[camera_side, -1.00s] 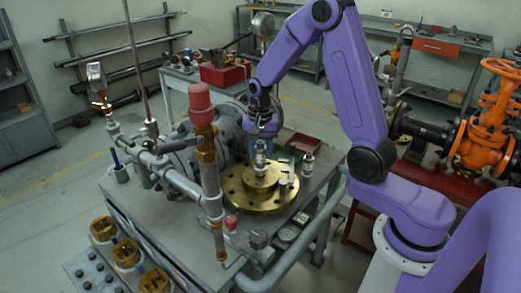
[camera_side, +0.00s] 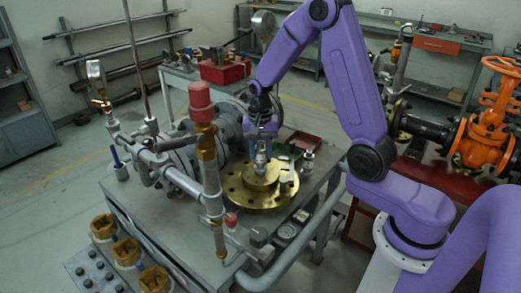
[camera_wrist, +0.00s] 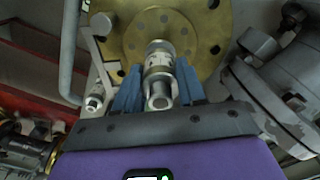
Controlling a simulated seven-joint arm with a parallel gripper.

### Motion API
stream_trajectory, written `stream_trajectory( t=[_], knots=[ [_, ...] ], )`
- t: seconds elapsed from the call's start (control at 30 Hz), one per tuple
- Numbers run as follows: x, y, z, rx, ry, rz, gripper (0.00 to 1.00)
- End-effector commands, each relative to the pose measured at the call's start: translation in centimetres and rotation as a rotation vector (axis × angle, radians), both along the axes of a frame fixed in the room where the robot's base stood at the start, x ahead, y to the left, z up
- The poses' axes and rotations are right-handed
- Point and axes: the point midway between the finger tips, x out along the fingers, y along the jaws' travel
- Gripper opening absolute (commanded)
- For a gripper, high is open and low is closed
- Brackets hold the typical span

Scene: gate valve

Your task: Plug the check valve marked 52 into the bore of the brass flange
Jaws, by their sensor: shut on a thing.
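The brass flange (camera_side: 240,183) lies flat on the grey bench, with a raised round hub and bolt holes around its rim. It also shows in the wrist view (camera_wrist: 197,48). My gripper (camera_side: 262,136) points down over the hub. Its blue fingers, also in the wrist view (camera_wrist: 157,92), are shut on a silver check valve (camera_wrist: 158,68). The held valve (camera_side: 261,155) is upright over the hub, close to its top. The flange's bore is hidden beneath it, so I cannot tell whether the tip is inside. No number is readable on the valve.
A second silver fitting (camera_side: 307,160) stands to the right of the flange, and a small one (camera_wrist: 95,101) shows left in the wrist view. A tall pipe with a red cap (camera_side: 201,105) rises in front of the flange. Grey pipework (camera_side: 180,160) crowds the left.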

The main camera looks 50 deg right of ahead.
Motion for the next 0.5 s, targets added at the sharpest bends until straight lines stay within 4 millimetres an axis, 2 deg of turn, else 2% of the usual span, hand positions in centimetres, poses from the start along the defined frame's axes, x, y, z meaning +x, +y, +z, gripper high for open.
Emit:
stream_trajectory(
  t=[0.5],
  knots=[
    [0.03,0.00,-0.56,0.000,0.000,0.000,0.00]
  ],
)
